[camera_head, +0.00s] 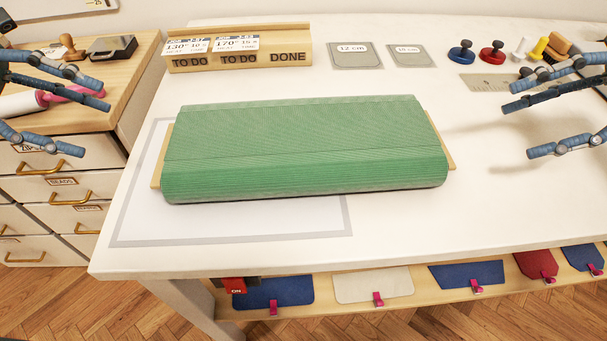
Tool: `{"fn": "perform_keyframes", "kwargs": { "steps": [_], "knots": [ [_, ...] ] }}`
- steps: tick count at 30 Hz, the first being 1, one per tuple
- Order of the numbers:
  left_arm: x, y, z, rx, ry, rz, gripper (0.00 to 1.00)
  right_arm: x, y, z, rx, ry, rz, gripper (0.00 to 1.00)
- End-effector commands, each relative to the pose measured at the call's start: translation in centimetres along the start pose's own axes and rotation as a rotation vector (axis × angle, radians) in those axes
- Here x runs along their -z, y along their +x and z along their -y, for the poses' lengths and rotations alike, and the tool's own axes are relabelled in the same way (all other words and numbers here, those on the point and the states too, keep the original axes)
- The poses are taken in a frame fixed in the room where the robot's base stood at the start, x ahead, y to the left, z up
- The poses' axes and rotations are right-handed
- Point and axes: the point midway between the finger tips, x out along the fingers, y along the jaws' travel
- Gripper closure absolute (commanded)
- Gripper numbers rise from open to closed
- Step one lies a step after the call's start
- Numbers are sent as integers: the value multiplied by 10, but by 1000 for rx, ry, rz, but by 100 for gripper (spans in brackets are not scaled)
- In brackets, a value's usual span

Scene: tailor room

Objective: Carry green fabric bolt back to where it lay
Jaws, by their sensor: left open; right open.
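The green fabric bolt (300,145) lies flat on the white table (480,220), wound on a board whose pale ends stick out at both sides. Its left part lies over a grey-outlined rectangle (232,229) on the tabletop; its right part reaches past the outline. My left gripper (105,120) is open at the left edge, over the drawer cabinet and apart from the bolt. My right gripper (515,125) is open at the right, above the table and apart from the bolt. Both grippers are empty and partly cut off by the frame.
A wooden card rack (290,50) marked TO DO and DONE stands behind the bolt. Two grey size plates, blue (461,52) and red (492,52) knobbed pieces and a ruler lie at the back right. A drawer cabinet (60,165) stands left. The table's front right is clear.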

Motion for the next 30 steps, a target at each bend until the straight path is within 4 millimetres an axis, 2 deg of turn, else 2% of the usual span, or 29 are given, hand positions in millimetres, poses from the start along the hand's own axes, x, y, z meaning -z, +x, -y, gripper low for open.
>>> {"fn": "perform_keyframes", "kwargs": {
  "steps": [1,3,13,17,20,30],
  "knots": [
    [0,6,-11,0,1,1,23,0,6,-11,0,-1,-1,25],
    [0,8,-13,0,1,1,23,0,8,-13,0,-1,-1,25],
    [0,7,-12,0,0,0,23,0,7,-12,0,0,0,25],
    [0,12,-12,-1,0,-1,23,0,12,-12,-2,0,1,25],
    [1,24,-13,-2,-1,-3,23,-1,24,-13,-3,1,3,25],
    [1,84,-13,-2,1,-3,23,-1,84,-13,-2,-1,3,25]
  ]
}}
